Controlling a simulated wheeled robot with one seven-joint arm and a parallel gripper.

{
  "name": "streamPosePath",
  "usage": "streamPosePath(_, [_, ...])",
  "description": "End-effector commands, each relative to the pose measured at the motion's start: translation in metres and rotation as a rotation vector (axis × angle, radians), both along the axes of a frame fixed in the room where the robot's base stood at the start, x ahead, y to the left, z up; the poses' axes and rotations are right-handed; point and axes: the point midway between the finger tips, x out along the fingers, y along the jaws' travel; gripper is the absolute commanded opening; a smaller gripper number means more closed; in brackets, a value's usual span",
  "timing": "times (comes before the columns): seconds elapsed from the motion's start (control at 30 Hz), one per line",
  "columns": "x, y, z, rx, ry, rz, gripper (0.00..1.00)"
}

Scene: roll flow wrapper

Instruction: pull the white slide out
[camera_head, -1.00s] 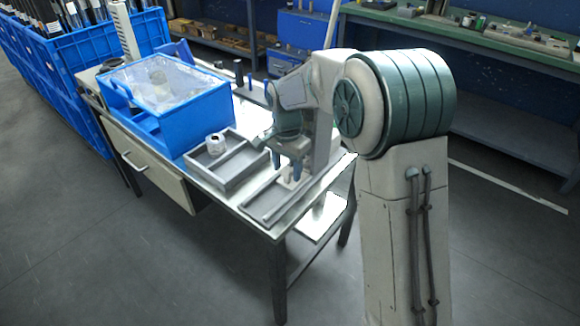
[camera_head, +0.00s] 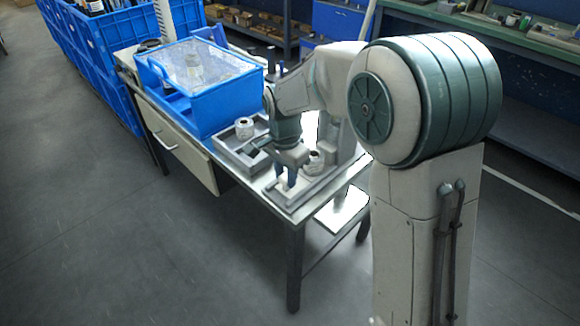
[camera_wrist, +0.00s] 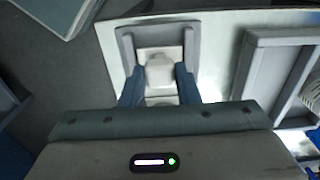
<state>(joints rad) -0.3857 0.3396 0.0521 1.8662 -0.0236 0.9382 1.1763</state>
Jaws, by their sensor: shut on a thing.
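The white slide (camera_wrist: 160,72) sits in a grey U-shaped channel (camera_wrist: 124,47), with its raised knob between the fingers in the wrist view. My gripper (camera_wrist: 159,84) is shut on this knob, one blue finger on each side. In the head view my gripper (camera_head: 286,183) points down at the near end of the grey channel (camera_head: 292,207), at the table's front corner. Only a small bit of white slide (camera_head: 292,187) shows there between the fingers. A white roll (camera_head: 315,158) with a dark hole stands behind my gripper, on or beside the channel; its exact support is hidden.
A grey compartment tray (camera_head: 229,152) holding another white roll (camera_head: 245,128) lies to the left of the channel. A blue bin (camera_head: 224,106) with a clear lid stands behind it. The table's front edge is close to my gripper, with open floor beyond.

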Motion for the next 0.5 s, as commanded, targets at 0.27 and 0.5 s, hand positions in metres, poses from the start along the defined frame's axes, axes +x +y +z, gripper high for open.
streamPosePath(0.27, [-0.0024, -0.0036, 0.0002, 0.003, 0.002, -0.017, 0.0])
streamPosePath(0.5, [-0.0032, -0.0016, 0.0002, 0.004, 0.003, -0.013, 0.51])
